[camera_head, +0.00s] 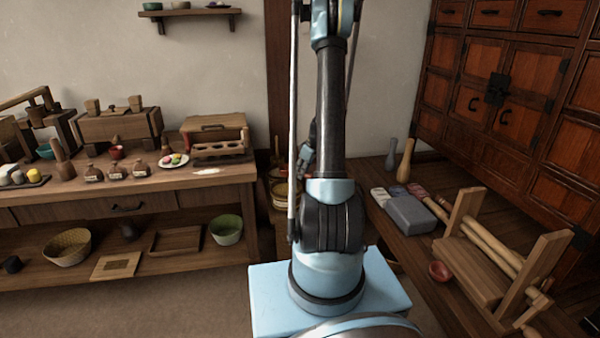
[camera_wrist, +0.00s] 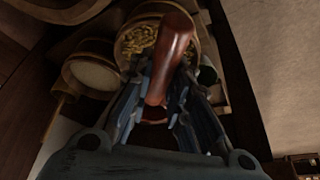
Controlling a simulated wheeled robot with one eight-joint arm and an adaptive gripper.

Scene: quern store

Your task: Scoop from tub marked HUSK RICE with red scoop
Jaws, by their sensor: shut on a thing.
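My gripper (camera_wrist: 162,88) is shut on the red-brown handle of the red scoop (camera_wrist: 173,52) in the wrist view. The scoop's handle points up in the picture, and its bowl is mostly hidden between and below the fingers. Beyond it is a round wooden tub (camera_wrist: 124,22) with coarse yellow-brown contents, partly covered by the scoop. A second round tub (camera_wrist: 68,70) with pale, fine contents is to its left. No marking can be read on either, so I cannot tell which is HUSK RICE. In the head view my arm hides most of the tubs (camera_head: 279,196).
A wooden bench (camera_head: 225,173) with jars and a plate stands at the left. A lower table (camera_head: 402,236) at the right holds a grey box (camera_head: 410,214) and a wooden frame (camera_head: 480,265). A tall cabinet (camera_head: 525,80) stands behind it. Bare floor shows at the front left.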

